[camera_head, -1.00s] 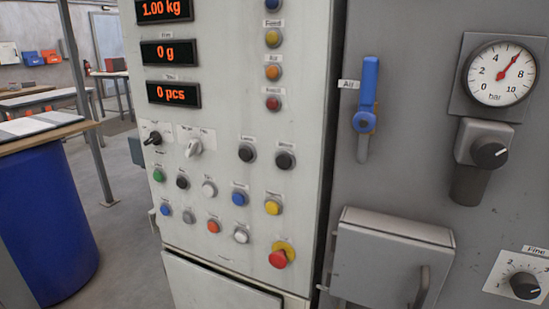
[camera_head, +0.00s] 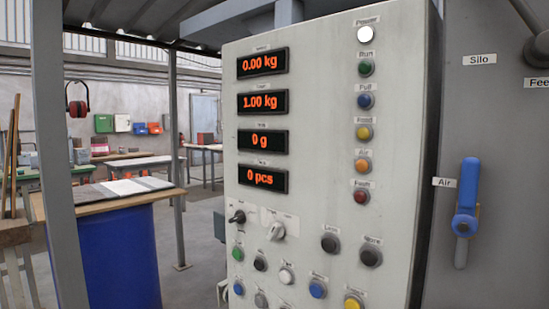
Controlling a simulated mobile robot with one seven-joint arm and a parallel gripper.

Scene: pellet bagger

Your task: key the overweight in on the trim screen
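The control cabinet (camera_head: 310,100) fills the middle of the view. Its screens read 0.00 kg (camera_head: 262,63), 1.00 kg (camera_head: 263,103), 0 g (camera_head: 263,141) and 0 pcs (camera_head: 263,179) from top to bottom. The small captions are blurred; the 0 g screen seems to be the trim one. A black button labelled Less (camera_head: 330,243) and another labelled More (camera_head: 371,256) sit below the lamps. A black selector (camera_head: 237,217) and a pale selector (camera_head: 276,231) are to their left. My gripper is not in view.
A white power lamp (camera_head: 365,35) is lit above several coloured lamps. A blue air lever (camera_head: 467,198) hangs on the grey panel at right. A blue drum (camera_head: 120,258) under a wooden top and a grey post (camera_head: 55,150) stand at left.

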